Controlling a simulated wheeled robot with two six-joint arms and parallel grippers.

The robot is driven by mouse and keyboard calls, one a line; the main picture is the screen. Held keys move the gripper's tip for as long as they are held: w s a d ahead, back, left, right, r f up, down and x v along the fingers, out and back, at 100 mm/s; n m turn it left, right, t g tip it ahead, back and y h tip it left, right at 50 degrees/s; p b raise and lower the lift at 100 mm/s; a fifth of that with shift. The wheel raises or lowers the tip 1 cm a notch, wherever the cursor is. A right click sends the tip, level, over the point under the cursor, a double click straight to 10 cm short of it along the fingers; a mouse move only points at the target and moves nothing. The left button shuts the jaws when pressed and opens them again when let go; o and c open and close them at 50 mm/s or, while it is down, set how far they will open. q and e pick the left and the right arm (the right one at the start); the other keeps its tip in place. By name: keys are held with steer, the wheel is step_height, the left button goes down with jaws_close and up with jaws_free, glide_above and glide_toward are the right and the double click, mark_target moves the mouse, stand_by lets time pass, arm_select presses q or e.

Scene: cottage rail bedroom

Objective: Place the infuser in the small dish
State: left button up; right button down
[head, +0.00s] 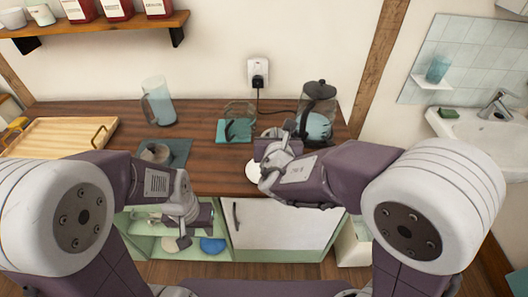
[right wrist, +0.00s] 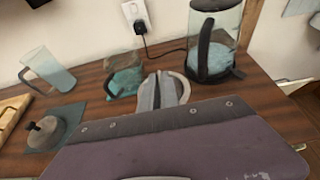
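A small white dish (head: 252,173) lies on the wooden counter beside my right gripper (head: 268,148). The right wrist view shows a pale round rim (right wrist: 184,83) around the fingertips of my right gripper (right wrist: 163,84), which partly hide it. Those fingers sit close together and point down at it; whether they grip anything is unclear. I cannot make out the infuser in either view. My left gripper (head: 188,218) hangs low in front of the counter, by the open shelf; its fingers are not clear.
The glass kettle (head: 318,118) stands just right of my right gripper. A glass mug (head: 237,122), frosted pitcher (head: 160,101) and dark lidded pot (head: 154,152) stand on the counter. A wooden tray (head: 62,135) is at left. A blue bowl (head: 212,245) sits on the lower shelf.

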steer(key=a+f, duration=0.3)
steer(key=f, duration=0.2)
steer(key=shift+s+a+f+b, duration=0.2)
steer(key=shift+s+f+b, duration=0.2)
steer(key=shift+s+b, duration=0.05)
steer(key=shift+f, duration=0.15)
steer(key=c, duration=1.6)
jaws_free()
